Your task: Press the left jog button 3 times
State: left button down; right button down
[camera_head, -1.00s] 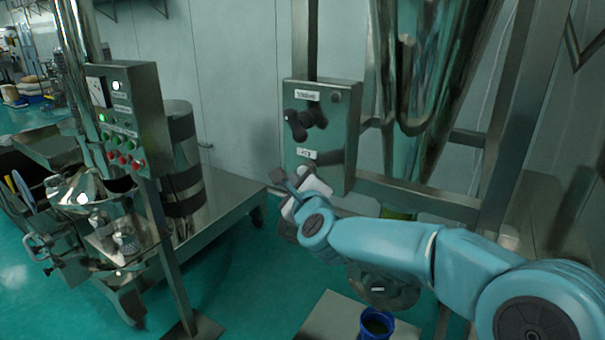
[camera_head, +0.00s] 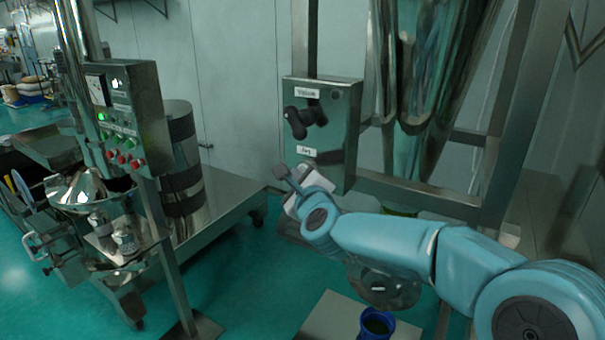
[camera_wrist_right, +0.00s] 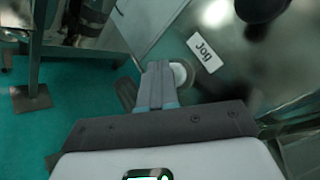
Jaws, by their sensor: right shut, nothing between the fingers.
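A grey control box (camera_head: 340,150) is mounted on the steel frame, with a "Jog" label (camera_head: 306,152) low on its front. The label also shows in the wrist view (camera_wrist_right: 205,50). A pale round button (camera_wrist_right: 180,73) sits beside the label, partly hidden by my fingers. My right gripper (camera_head: 281,172) is shut and empty, just below and left of the label. In the wrist view its fingertips (camera_wrist_right: 158,68) overlap the button's left edge; I cannot tell whether they touch it. My left gripper is not in view.
A black knob (camera_head: 304,120) sits under the "Valve" label above. A second panel with red buttons (camera_head: 124,159) stands on a post at left. A steel cart (camera_head: 215,215) is behind it. A blue container (camera_head: 376,325) is below my right arm.

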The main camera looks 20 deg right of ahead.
jog(key=shift+w+d, duration=0.3)
jog(key=shift+d, duration=0.1)
dwell(0.9)
jog(key=shift+s+a, duration=0.1)
jog(key=shift+a, duration=0.05)
jog(key=shift+s+a+b, duration=0.35)
jog(key=shift+s+a, duration=0.15)
jog(key=shift+a, duration=0.1)
jog(key=shift+s+a, duration=0.8)
jog(key=shift+a, duration=0.2)
jog(key=shift+s+a, duration=0.75)
jog(key=shift+a, duration=0.25)
